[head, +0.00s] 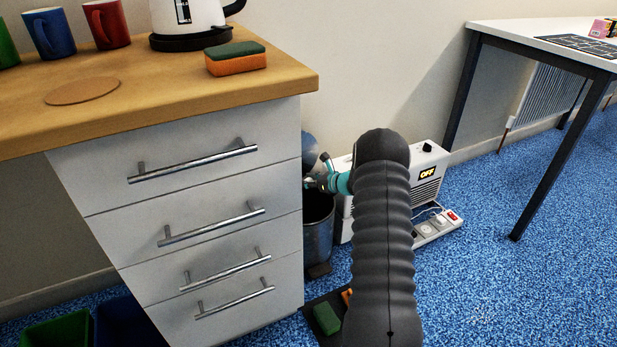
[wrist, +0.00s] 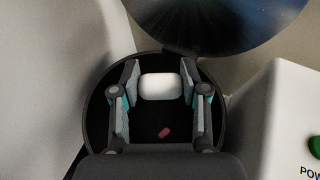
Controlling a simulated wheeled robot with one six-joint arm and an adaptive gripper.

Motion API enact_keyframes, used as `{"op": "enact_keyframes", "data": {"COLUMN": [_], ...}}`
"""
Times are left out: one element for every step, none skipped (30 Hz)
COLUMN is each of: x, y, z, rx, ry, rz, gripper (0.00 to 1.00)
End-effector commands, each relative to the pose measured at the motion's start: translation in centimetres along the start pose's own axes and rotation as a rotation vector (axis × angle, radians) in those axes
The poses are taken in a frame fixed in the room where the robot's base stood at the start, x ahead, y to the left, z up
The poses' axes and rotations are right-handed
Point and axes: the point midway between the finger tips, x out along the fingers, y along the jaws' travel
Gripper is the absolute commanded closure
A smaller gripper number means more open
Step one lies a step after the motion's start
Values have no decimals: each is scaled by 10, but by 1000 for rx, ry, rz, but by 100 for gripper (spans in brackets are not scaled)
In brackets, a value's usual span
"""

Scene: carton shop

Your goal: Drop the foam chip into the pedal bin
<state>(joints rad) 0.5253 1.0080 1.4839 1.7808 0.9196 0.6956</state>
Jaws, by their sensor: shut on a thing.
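The foam chip (wrist: 157,87) is a small white rounded block in the wrist view, held between the two fingers of my gripper (wrist: 160,76). In the head view my gripper (head: 311,184) is over the mouth of the pedal bin (head: 318,237), beside the drawer unit; I cannot make out the chip there. The bin is grey metal, and its lid (head: 309,150) stands raised behind the gripper. In the wrist view the bin's dark round opening (wrist: 218,128) lies below the fingers, with a small red thing (wrist: 164,132) seen inside it.
A white drawer unit (head: 215,265) with a wooden top stands close on the bin's left. A white box marked OFF (head: 428,172) and a power strip (head: 438,228) are on its right.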

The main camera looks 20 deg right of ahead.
Motion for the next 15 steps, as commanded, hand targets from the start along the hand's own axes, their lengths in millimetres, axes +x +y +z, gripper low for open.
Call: {"op": "enact_keyframes", "data": {"x": [3, 4, 5, 6, 7, 8, 8, 9, 9, 9, 9, 9, 9, 9, 9], "y": [0, -1, -1, -1, -1, -1, -2, -2, -2, -2, -2, -2, -2, -2, -2], "z": [-8, -11, -15, -18, -20, -23, -25, -26, -27, -28, -28, -28, -28, -28, -28], "rx": [1, 0, 0, 0, 1, 1, 1, 1, 1, 1, 1, 1, 1, 1, 1], "ry": [0, 0, 0, 1, 1, 1, 1, 0, 0, 0, 0, 0, 0, 0, 0], "rz": [0, -1, -1, -1, -2, -2, -2, -3, -3, -3, -3, -4, -4, -4, -4], "gripper": [65, 65, 65, 65, 65, 65, 65, 65, 65, 65, 65, 65, 65, 65, 65]}}
